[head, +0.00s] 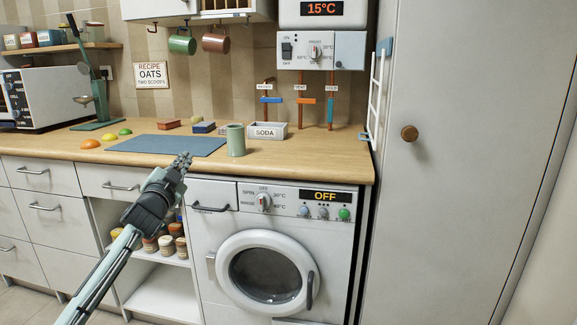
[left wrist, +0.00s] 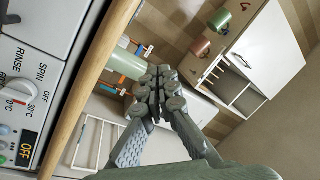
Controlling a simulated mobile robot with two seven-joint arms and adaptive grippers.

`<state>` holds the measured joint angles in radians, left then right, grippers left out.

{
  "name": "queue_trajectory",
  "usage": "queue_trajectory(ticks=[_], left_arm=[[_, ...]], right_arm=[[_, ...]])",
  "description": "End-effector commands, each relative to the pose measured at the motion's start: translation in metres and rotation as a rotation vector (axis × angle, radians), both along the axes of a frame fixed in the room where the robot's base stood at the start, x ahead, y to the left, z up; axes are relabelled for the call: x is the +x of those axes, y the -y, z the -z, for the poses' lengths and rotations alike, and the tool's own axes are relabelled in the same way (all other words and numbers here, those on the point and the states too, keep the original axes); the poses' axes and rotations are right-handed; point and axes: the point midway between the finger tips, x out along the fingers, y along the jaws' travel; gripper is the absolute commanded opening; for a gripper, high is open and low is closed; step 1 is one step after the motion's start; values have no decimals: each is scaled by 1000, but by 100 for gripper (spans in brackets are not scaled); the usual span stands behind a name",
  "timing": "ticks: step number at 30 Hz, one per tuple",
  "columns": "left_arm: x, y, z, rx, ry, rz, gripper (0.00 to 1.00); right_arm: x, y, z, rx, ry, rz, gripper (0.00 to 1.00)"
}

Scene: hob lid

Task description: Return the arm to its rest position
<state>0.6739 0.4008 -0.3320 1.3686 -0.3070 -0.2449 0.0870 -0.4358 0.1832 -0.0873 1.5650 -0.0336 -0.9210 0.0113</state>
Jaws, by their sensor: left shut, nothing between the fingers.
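My left gripper (head: 183,160) is shut and empty in the head view. It is in front of the worktop's front edge, its fingertips overlapping the blue mat in the picture. My left arm comes in from the lower left. In the left wrist view the closed fingers (left wrist: 158,88) point up towards the wall and cupboard, with nothing between them. My right gripper is in neither view.
The wooden worktop (head: 330,163) holds a blue mat (head: 165,146), a green cup (head: 236,140) and a SODA box (head: 266,131). Below stand a washing machine (head: 335,240) and open shelves (head: 160,290). A tall grey cabinet (head: 460,190) bounds the right side.

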Motion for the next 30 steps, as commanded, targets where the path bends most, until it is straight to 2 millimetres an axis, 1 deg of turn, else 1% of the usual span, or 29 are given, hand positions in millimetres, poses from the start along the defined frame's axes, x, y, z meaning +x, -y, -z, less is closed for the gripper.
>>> queue_trajectory(ticks=[1, 3, 7, 8, 11, 12, 17, 18, 20, 21, 22, 26, 29, 30], left_arm=[[-3, -21, 14, -43, -17, -34, 0], [-7, -48, 30, -90, -32, -78, 0], [-18, -93, 58, -164, -59, -153, 0], [-21, -103, 64, -180, -66, -169, 0], [-21, -116, 95, -239, -204, -248, 0], [-23, -121, 108, -262, -259, -277, 0], [-40, -133, 164, -345, -488, -375, 0], [-46, -134, 178, -362, -548, -395, 0], [-57, -134, 198, -388, -641, -423, 0], [-66, -132, 215, -399, -694, -435, 0], [-72, -128, 229, -394, -706, -432, 0], [-98, -116, 278, -387, -769, -429, 0], [-124, -107, 319, -382, -827, -429, 0], [-137, -102, 336, -381, -854, -430, 0]], right_arm=[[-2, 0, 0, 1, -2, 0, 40], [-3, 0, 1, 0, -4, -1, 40], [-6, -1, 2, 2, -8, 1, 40], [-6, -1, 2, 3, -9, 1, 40], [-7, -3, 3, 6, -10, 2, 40], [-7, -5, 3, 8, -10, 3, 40], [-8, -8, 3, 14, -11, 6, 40], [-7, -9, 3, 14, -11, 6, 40], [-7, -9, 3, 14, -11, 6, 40], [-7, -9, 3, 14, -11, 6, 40], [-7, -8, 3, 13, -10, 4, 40], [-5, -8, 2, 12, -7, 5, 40], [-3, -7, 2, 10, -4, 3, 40], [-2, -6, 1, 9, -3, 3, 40]])
